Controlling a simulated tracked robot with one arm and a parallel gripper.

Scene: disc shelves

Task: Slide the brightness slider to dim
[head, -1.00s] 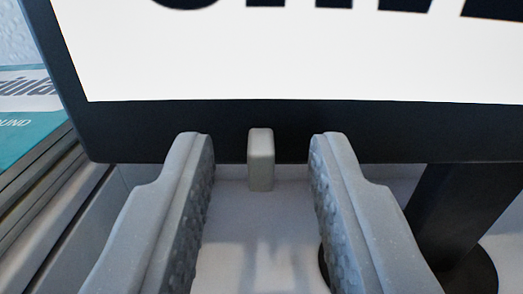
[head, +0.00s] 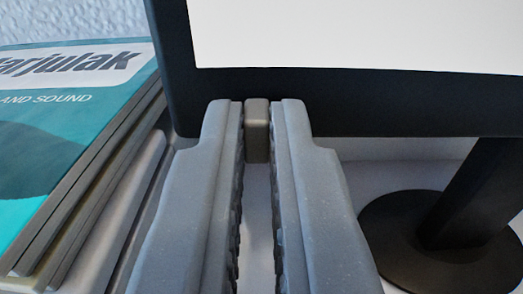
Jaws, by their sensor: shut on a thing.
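The brightness slider is a small grey upright knob (head: 257,133) at the lower edge of a black-framed screen (head: 390,103), near its left corner. My gripper (head: 257,112) has its two grey fingers shut on the knob, one on each side, with the tips at the screen's lower frame. No dim or bright marking shows.
A teal flat case or magazine (head: 70,130) lies on a stack at the left, close to my left finger. The screen's black stand with a round base (head: 435,240) is at the right. A pale surface lies below the screen.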

